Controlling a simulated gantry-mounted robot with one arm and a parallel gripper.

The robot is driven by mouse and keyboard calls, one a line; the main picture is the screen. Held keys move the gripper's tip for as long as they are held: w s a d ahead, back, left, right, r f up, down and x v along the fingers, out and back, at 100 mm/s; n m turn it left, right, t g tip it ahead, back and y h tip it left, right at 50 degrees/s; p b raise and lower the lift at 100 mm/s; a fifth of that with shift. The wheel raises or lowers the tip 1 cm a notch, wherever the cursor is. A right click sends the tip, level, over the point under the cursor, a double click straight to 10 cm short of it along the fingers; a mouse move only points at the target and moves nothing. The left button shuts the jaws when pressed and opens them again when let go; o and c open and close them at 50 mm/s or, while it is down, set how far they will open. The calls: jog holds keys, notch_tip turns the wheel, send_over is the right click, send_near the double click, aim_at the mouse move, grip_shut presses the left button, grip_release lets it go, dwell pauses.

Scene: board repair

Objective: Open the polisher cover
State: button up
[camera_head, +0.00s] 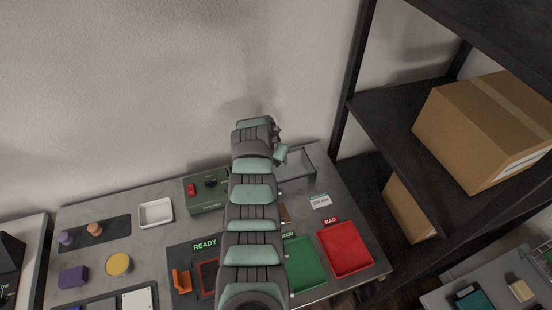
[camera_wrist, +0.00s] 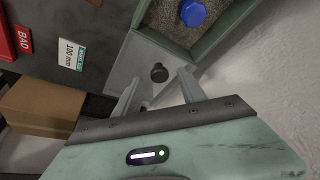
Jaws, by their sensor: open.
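The polisher (camera_head: 207,193) is a green box against the back wall, with a red switch and a dark knob; my arm hides its middle. In the wrist view, its green-rimmed bed (camera_wrist: 221,35) has a brown grainy surface with a blue round piece (camera_wrist: 192,12) on it. The cover (camera_wrist: 134,58) looks like a pale see-through panel with a black knob (camera_wrist: 159,73), beside the green rim. It also shows right of my arm (camera_head: 297,165). My gripper (camera_wrist: 159,79) is open, with its fingertips on either side of the black knob; contact cannot be told.
A green GOOD tray (camera_head: 305,264) and red BAD tray (camera_head: 345,248) lie at the front right. A "100 mm" label (camera_wrist: 72,54) is near the cover. A dark shelf (camera_head: 385,112) with cardboard boxes rises on the right. The wall is close behind the bench.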

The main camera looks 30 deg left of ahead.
jog(key=v, duration=0.9)
jog(key=shift+r, duration=0.3)
dwell(0.3)
